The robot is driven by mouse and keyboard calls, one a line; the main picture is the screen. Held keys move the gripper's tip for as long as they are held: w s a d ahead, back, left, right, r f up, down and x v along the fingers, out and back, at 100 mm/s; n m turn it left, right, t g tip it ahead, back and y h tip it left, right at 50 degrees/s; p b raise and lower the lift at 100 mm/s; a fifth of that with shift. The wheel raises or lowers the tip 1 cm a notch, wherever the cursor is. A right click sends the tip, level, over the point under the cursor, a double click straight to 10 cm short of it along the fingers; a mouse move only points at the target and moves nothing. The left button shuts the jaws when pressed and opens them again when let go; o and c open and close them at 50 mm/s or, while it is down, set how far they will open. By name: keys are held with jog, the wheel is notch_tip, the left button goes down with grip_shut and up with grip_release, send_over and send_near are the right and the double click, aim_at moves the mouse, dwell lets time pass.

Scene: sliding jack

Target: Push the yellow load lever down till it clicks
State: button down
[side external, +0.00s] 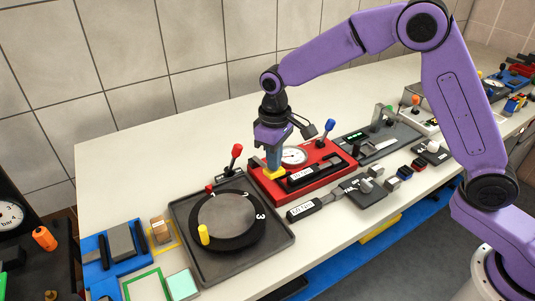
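A red device (312,188) with a white round dial (293,156) sits on the bench in the middle of the side external view. A small yellow piece (273,174), which looks like the load lever, shows at the left part of this device. My gripper (274,165) points down right over the yellow piece, with its fingertips at or just above it. I cannot tell whether they touch. The fingers overlap in this view, so their opening is hidden. The lever's pivot and tilt are too small to make out.
A dark tray (183,222) with a round turntable and a yellow peg (203,234) stands at front left. A red-knobbed lever (236,152) and a blue-knobbed lever (329,127) stand near my gripper. A grey device (378,147) is to the right. The bench behind is clear.

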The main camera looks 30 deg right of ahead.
jog(key=shift+w+r, duration=0.35)
jog(key=shift+r, duration=0.4)
jog(key=shift+w+r, duration=0.3)
jog(key=shift+r, duration=0.5)
jog(key=shift+w+r, duration=0.35)
jog(key=shift+r, duration=0.4)
notch_tip(320, 180, up, 7)
jog(key=s+d+f+n, duration=0.1)
jog(key=s+d, duration=0.4)
jog(key=s, duration=0.6)
jog(key=s+d+f+n, duration=0.2)
jog(key=s+d, duration=0.4)
jog(key=s, duration=0.6)
jog(key=s+d+f+n, duration=0.2)
jog(key=s+d, duration=0.4)
jog(key=s, duration=0.5)
jog(key=shift+s+f+n, duration=0.15)
jog(key=shift+s+n, duration=0.05)
jog(key=shift+n, duration=0.6)
